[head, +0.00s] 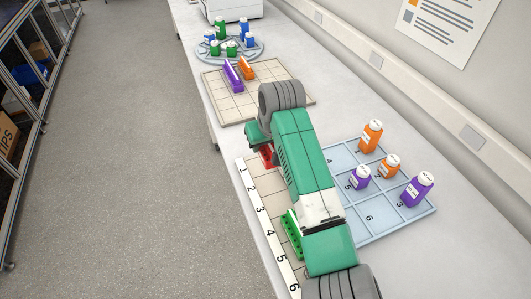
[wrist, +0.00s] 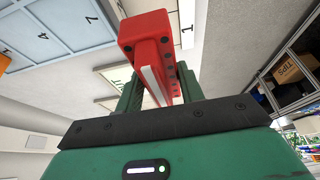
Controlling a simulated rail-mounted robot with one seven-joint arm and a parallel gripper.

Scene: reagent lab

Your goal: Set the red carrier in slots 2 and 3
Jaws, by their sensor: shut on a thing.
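The red carrier (head: 267,156) shows in part beside my arm in the head view, near the number 1 end of the numbered slot strip (head: 262,217). In the wrist view the red carrier (wrist: 146,30) is a long block with dark holes along its side, between the fingers of my gripper (wrist: 160,92). My gripper is shut on it. The arm hides most of the gripper in the head view. Bare beige slot surface (head: 270,188) shows beside numbers 2 and 3. I cannot tell the carrier's height above it.
A green carrier (head: 293,232) sits lower down the slot area, partly behind my arm. A blue numbered tray (head: 394,222) with orange and purple bottles is to the right. A beige grid mat (head: 212,88) with purple and orange carriers and a round bottle rack (head: 256,46) lie farther back.

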